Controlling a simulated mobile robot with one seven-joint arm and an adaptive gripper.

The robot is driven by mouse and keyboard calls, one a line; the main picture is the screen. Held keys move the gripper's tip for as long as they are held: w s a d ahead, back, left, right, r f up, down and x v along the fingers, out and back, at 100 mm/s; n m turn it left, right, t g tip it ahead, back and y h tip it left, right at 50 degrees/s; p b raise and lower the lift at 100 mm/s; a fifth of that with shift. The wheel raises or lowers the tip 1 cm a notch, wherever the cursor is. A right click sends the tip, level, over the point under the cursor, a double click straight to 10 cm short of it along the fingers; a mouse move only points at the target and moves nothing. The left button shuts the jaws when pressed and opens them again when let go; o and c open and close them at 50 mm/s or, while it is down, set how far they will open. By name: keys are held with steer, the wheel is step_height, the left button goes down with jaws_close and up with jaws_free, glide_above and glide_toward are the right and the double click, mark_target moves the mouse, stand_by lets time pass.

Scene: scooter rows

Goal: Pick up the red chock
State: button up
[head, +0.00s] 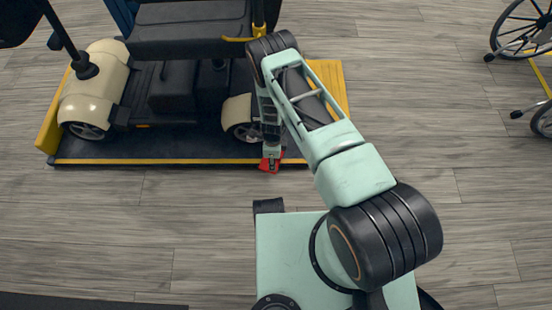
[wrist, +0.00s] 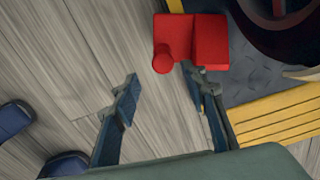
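The red chock (head: 269,167) lies at the front edge of the dark platform (head: 160,149), close to the scooter's right wheel (head: 245,131). In the wrist view the red chock (wrist: 205,40) is a blocky piece with a round knob, at top centre. My gripper (head: 271,154) is low over the chock in the head view and hides part of it. In the wrist view my gripper (wrist: 164,90) is open, with floor showing between its fingers. The chock is beyond the right fingertip, overlapping it in the picture; I cannot tell whether they touch.
The cream and black scooter (head: 175,80) stands on the yellow-edged platform, close behind my gripper. A wheelchair (head: 530,40) is at the far right. The wood floor (head: 130,220) in front of the platform is clear.

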mark_target(264, 164)
steer(key=f+b, duration=0.1)
steer(key=f, duration=0.1)
steer(key=f+b, duration=0.1)
steer(key=f, duration=0.2)
steer(key=f+b, duration=0.1)
steer(key=f, duration=0.1)
steer(key=shift+w+a+f, duration=0.1)
steer(key=shift+w+f, duration=0.1)
steer(key=shift+w, duration=0.1)
steer(key=shift+c, duration=0.4)
jaws_close()
